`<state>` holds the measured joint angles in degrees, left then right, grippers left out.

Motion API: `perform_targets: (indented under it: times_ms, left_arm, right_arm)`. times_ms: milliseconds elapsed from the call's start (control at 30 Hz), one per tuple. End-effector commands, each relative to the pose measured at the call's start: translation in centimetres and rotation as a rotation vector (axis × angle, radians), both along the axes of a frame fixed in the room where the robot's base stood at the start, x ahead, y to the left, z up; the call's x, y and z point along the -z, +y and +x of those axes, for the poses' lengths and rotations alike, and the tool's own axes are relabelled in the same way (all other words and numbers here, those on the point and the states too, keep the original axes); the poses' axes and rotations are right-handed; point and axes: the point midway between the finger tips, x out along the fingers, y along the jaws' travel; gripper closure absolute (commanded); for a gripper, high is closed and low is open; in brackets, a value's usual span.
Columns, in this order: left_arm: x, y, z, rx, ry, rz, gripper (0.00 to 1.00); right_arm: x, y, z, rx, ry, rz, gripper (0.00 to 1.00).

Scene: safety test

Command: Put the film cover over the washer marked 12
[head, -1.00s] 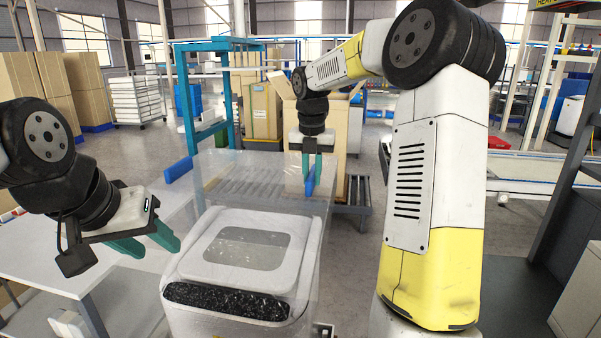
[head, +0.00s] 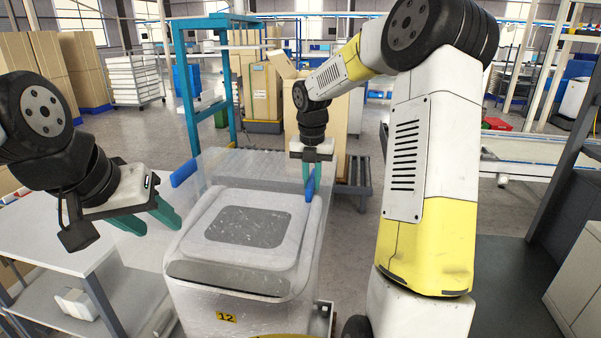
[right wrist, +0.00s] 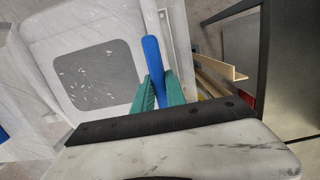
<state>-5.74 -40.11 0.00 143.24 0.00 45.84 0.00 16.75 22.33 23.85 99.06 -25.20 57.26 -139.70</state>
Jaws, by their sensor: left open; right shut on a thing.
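The washer marked 12 (head: 194,303) is a white boxy machine with a grey window on top and a dark front strip. Its yellow 12 label (head: 227,318) shows low on the front. The clear film cover (head: 235,163) has blue bars; one is at the left (head: 184,173), the other at the right (head: 310,188). The film spreads at the washer's far side and top; its exact lower edge is hard to see. My right gripper (head: 309,178) is shut on the right bar, also seen in the right wrist view (right wrist: 153,60). My left gripper (head: 151,220) is open and empty, left of the washer.
A light table (head: 45,235) with a lower shelf stands at the left. A roller conveyor (head: 352,190) and a teal frame (head: 187,90) stand behind the washer. Cardboard boxes (head: 265,90) stand farther back. Grey floor is open right of the conveyor.

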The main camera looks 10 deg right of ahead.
Motion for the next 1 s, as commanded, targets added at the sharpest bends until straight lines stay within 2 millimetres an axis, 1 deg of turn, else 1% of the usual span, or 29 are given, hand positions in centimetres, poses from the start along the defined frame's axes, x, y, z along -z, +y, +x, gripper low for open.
perform_targets:
  times_ms: [1000]
  left_arm:
    - [0.0,0.0,0.0,0.0,0.0,0.0,0.55]
  right_arm:
    - [8.2,0.1,0.0,-0.001,0.001,0.001,1.0]
